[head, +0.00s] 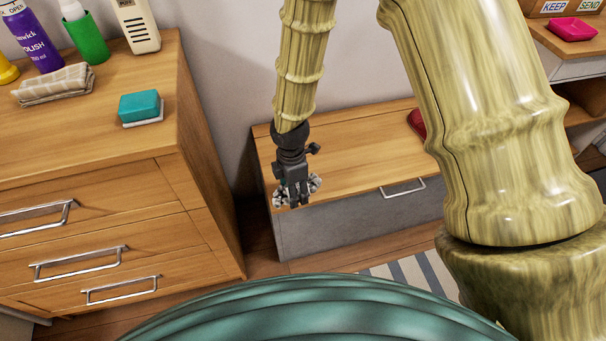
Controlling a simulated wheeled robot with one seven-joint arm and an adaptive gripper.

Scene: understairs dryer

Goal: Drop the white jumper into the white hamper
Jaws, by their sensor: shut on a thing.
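My gripper (297,201) points down over the left end of a low wooden-topped chest (345,160). It is shut on a small crumpled white and grey bundle, which I take for the white jumper (314,184). Parts of the bundle show on both sides of the fingers, and the fingers hide its middle. I cannot tell whether the bundle touches the chest top. No white hamper shows in this view.
A wooden dresser (90,140) on the left bears bottles, a folded cloth (53,84) and a teal sponge (140,106). A red item (417,122) lies on the chest behind my arm. A shelf unit with a pink dish (572,29) is at right. A striped rug (412,274) lies in front.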

